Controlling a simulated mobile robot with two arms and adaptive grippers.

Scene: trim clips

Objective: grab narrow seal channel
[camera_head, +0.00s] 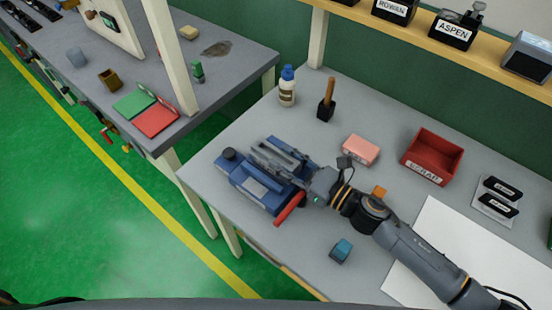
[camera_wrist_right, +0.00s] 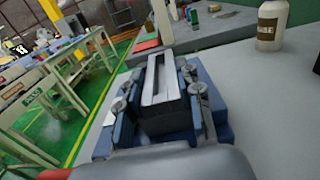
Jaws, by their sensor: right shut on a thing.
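My right gripper (camera_head: 268,160) is over a blue fixture (camera_head: 238,172) on the near left part of the grey bench. In the right wrist view, its two fingers (camera_wrist_right: 158,98) stand on either side of a long, pale channel piece with a dark lower body, the narrow seal channel (camera_wrist_right: 153,82). The gripper is shut on this channel. The blue fixture (camera_wrist_right: 222,125) shows below and around the fingers. In the head view the gripper and arm partly cover the channel and fixture, so whether the channel still touches the fixture is unclear. My left gripper is not in view.
A red bar (camera_head: 290,208) is by the fixture's near side. A white sheet (camera_head: 440,245) lies at right.

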